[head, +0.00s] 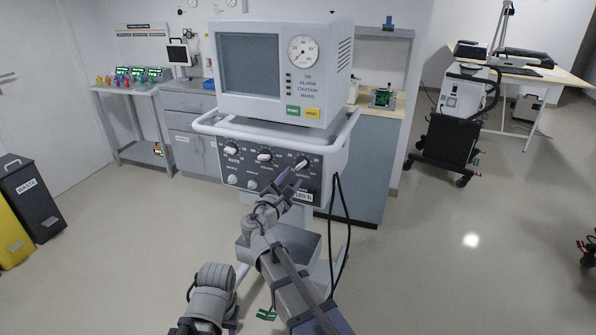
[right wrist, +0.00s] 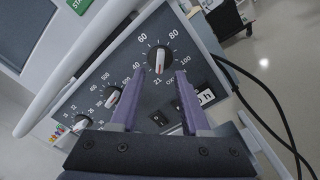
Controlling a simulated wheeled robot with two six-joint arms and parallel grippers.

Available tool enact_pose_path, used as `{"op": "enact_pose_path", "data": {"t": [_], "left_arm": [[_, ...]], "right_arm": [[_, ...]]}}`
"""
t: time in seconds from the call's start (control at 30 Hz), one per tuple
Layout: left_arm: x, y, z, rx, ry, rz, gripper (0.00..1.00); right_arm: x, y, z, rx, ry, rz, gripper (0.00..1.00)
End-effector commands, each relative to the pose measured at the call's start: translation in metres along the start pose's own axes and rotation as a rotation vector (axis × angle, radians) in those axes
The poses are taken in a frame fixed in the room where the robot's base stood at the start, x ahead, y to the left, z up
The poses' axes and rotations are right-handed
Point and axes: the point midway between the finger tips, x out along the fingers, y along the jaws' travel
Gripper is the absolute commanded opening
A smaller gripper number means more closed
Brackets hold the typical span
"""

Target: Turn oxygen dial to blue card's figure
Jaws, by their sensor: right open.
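The ventilator (head: 278,75) stands upright in the middle of the head view, with a dark dial panel (head: 245,172) below its screen. The oxygen dial (right wrist: 159,60), with a white grip bar and figures from 21 to 100, is at the right end of the upper dial row; it also shows in the head view (head: 302,163). I cannot tell its exact setting. My right gripper (right wrist: 162,80) is open, its purple fingers either side of and just short of the dial, apparently not touching it. It also shows in the head view (head: 292,181). I cannot make out a blue card.
Rate dial (head: 231,150) and another dial (head: 264,155) sit left of the oxygen dial. A white rail (head: 225,130) runs around the panel. Black hoses (head: 343,225) hang at the right. A black cart (head: 447,145) stands farther right; floor between is clear.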

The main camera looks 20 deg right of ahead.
Motion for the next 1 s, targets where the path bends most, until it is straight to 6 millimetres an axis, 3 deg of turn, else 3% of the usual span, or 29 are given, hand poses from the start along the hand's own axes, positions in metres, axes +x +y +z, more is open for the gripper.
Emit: {"op": "enact_pose_path", "data": {"t": [0.2,0.4,0.87,1.0], "left_arm": [[0.0,0.0,0.0,0.0,0.0,0.0,0.46],[0.0,0.0,0.0,0.0,0.0,0.0,0.46],[0.0,0.0,0.0,0.0,0.0,0.0,0.46],[0.0,0.0,0.0,0.0,0.0,0.0,0.46]], "right_arm": [[0.036,0.001,-0.001,0.002,-0.002,-0.003,0.46],[0.061,0.0,-0.001,0.003,-0.001,-0.003,0.46],[0.07,-0.001,0.0,0.003,0.0,-0.002,0.46],[0.07,-0.001,0.0,0.003,0.0,-0.002,0.3]]}}
